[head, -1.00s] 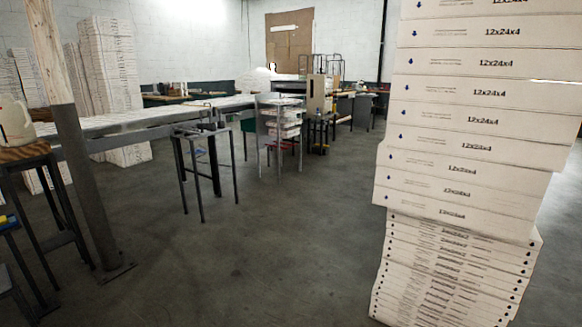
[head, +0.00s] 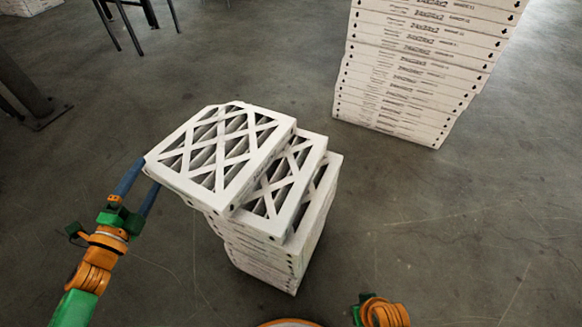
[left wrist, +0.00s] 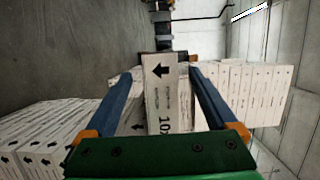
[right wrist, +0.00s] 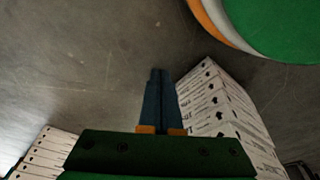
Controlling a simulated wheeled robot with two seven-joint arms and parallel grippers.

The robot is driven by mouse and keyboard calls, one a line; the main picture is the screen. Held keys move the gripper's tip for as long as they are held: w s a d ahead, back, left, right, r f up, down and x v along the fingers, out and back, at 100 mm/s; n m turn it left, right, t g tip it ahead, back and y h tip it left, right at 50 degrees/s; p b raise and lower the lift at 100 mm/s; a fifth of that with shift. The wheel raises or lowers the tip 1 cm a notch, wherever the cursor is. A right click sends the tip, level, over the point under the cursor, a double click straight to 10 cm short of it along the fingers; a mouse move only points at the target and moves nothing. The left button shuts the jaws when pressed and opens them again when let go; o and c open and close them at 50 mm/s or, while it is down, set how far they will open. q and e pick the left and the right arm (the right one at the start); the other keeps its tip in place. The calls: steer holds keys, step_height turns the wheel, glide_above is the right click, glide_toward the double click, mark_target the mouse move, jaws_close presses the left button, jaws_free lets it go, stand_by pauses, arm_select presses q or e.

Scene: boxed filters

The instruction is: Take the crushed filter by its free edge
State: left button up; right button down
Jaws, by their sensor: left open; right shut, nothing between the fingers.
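The top filter (head: 213,187), white with a lattice face, lies askew on a short stack and juts out to the left. Its outline looks uneven along the far edge; I take it as the crushed one, though the damage is hard to make out. My left gripper (head: 148,174) is open at its jutting left edge. In the left wrist view the printed edge of a filter (left wrist: 160,110) shows between the open fingers (left wrist: 160,75), with gaps on both sides. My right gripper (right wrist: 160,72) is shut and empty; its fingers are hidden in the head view.
More filters (head: 292,225) lie unevenly below the top one. A taller stack of boxed filters (head: 420,60) stands behind to the right. A dark post (head: 25,95) and table legs (head: 130,25) are at the far left. The concrete floor (head: 450,240) at right is clear.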

mark_target(161, 156)
arm_select(q)
steer(key=w, duration=0.2)
steer(key=w+b, duration=0.1)
steer(key=w, duration=0.1)
steer(key=w+d+b, duration=0.1)
steer(key=w, duration=0.1)
steer(key=shift+w, duration=0.6)
steer(key=shift+d, duration=0.1)
steer(key=c, duration=1.4)
jaws_close()
arm_select(e)
step_height(161, 156, up, 6)
steer(key=w, duration=0.1)
steer(key=shift+w+a, duration=0.2)
arm_select(q)
steer(key=shift+r, duration=0.15)
arm_select(e)
steer(key=shift+r, duration=0.1)
